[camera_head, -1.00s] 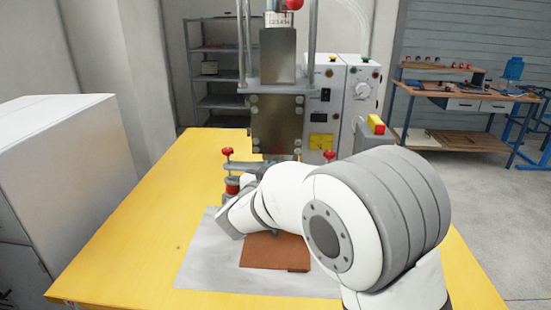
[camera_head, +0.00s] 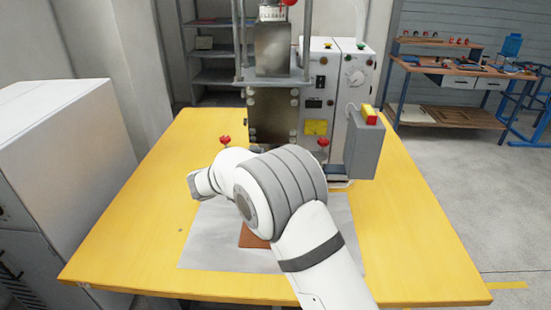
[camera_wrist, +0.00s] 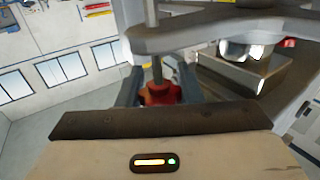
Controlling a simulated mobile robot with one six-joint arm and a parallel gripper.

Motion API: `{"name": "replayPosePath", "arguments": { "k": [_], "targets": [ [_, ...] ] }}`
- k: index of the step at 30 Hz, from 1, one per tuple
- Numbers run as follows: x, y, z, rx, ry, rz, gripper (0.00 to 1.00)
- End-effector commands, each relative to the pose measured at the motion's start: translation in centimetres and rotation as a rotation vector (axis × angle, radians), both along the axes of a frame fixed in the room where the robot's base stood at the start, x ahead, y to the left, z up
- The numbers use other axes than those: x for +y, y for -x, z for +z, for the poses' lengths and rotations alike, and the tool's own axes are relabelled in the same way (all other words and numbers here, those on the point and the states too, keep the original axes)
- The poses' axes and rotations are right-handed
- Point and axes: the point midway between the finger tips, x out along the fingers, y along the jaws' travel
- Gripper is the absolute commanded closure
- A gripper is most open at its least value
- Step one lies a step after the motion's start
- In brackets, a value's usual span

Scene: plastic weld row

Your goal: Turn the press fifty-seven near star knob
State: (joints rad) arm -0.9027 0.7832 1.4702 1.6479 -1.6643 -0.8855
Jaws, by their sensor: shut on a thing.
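The press (camera_head: 273,115) stands at the back of the yellow table, with a metal block on upright rods. In the wrist view a red star knob (camera_wrist: 160,95) sits on a vertical grey rod below a grey clamp arm (camera_wrist: 215,30). My gripper (camera_wrist: 158,84) has its two grey fingers on either side of this knob and is shut on it. The lower part of the knob is hidden by my gripper's body. In the head view my arm hides the gripper and the held knob. Two other red knobs (camera_head: 225,140) (camera_head: 323,143) show beside the press.
A white control cabinet (camera_head: 340,75) and a grey box with a red and yellow top (camera_head: 366,140) stand right of the press. A brown piece (camera_head: 250,239) lies on a grey sheet (camera_head: 205,250). A white cabinet (camera_head: 70,150) is at left. The table's front left is clear.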

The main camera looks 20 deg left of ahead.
Motion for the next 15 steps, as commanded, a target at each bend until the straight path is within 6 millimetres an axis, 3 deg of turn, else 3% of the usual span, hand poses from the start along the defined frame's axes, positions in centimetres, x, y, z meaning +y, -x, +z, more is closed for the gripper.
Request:
{"name": "replayPosePath", "arguments": {
  "k": [14,15],
  "targets": [
    [-0.1,-0.06,0.12,-0.003,0.0,-0.017,0.9],
    [-0.11,-0.05,0.13,-0.003,0.0,-0.017,0.67]
  ]
}}
